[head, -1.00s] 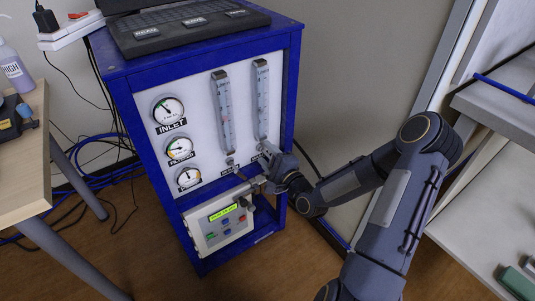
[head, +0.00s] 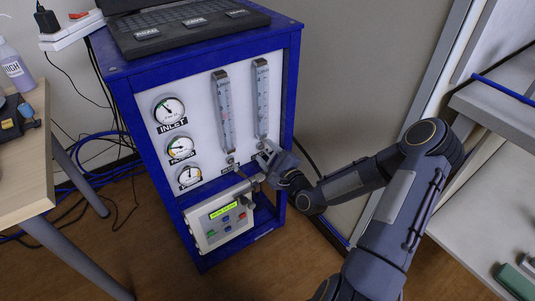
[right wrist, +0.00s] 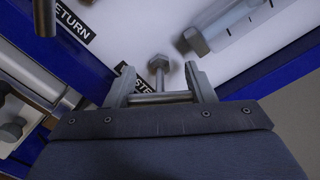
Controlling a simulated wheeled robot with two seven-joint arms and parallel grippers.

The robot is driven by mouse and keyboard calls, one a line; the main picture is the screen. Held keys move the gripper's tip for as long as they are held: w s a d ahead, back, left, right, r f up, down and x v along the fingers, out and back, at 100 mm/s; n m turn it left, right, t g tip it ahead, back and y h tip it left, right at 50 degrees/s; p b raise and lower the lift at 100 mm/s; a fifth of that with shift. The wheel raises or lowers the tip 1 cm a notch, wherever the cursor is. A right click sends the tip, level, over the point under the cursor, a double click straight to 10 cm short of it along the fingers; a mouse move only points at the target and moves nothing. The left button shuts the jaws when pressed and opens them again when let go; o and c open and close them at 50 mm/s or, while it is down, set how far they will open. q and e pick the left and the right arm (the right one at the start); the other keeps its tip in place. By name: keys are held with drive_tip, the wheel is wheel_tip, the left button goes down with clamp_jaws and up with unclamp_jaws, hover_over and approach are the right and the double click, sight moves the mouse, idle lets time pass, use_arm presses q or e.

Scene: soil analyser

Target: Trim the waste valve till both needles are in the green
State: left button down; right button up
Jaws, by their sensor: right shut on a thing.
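The blue-framed analyser has a white panel (head: 203,148) with the INLET gauge (head: 168,109) at top left. Two smaller gauges, a middle one (head: 180,148) and a lower one (head: 189,175), sit below it. Their needles and coloured bands are too small to read surely. My right gripper (head: 266,158) is at the panel's lower right, below the right flow tube. In the right wrist view its fingers (right wrist: 163,90) are shut on the waste valve's handle (right wrist: 159,98), beside a partly covered label ending in "STE". My left gripper is out of view.
Two flow tubes, left (head: 223,110) and right (head: 261,98), stand above the gripper. A control box (head: 219,219) with a lit display sits below. A laptop (head: 185,22) lies on top. A wooden table (head: 22,190) stands left, shelves (head: 500,120) right.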

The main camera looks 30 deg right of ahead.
sight(272, 159)
drive_tip(key=o, duration=1)
drive_tip(key=s, duration=0.2)
drive_tip(key=s+p, duration=0.1)
drive_tip(key=s, duration=0.5)
drive_tip(key=shift+d, duration=0.35)
drive_tip(key=shift+w, duration=0.1)
